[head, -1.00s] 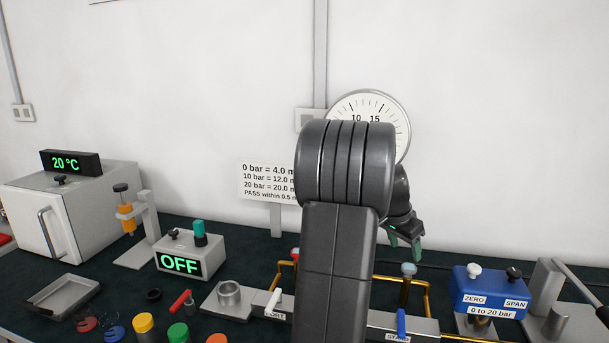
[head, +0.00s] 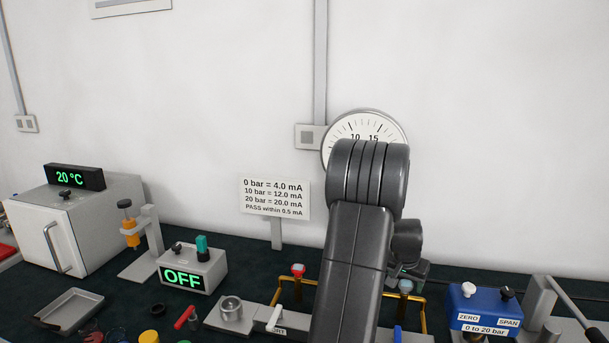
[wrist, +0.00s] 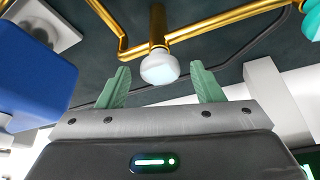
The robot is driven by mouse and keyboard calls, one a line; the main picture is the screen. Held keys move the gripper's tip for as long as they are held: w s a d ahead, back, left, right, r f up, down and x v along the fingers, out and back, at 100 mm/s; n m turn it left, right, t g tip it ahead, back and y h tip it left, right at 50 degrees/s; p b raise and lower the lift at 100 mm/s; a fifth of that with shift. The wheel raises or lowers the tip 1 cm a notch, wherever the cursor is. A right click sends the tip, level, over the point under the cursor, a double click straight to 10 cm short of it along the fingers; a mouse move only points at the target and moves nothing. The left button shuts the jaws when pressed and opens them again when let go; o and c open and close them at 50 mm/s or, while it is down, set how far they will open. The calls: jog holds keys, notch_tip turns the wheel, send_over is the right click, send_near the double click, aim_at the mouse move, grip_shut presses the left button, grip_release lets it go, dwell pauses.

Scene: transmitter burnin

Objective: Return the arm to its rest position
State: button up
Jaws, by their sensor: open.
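My arm rises in the middle of the head view, bent at its top in front of the round gauge (head: 345,138). My gripper (head: 412,272) is mostly hidden behind the arm there, low and just right of it. In the wrist view my gripper (wrist: 161,72) shows two green fingers spread apart, with nothing held between them. A pale round knob (wrist: 158,69) on a gold pipe (wrist: 222,20) appears beyond the gap between the fingers. I cannot tell whether a finger touches it.
A blue transmitter (head: 483,309) stands at right beside a lever device (head: 543,298). At left are the oven (head: 92,232), a box reading OFF (head: 183,278) and a metal tray (head: 68,310). The sign (head: 274,197) stands behind.

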jog(key=shift+d+n+t+y+p, duration=0.15)
jog(key=shift+n+y+p, duration=0.15)
jog(key=shift+n+p, duration=0.45)
jog(key=shift+n+t+y+p, duration=0.15)
jog(key=shift+n+y+p, duration=0.15)
jog(key=shift+n+p, duration=0.45)
jog(key=shift+s+d+n+y+p, duration=0.15)
jog(key=shift+n+y+p, duration=0.55)
jog(key=shift+n, duration=1.3)
jog(key=b+v, duration=0.1)
jog(key=v, duration=0.7)
jog(key=shift+b, duration=0.3)
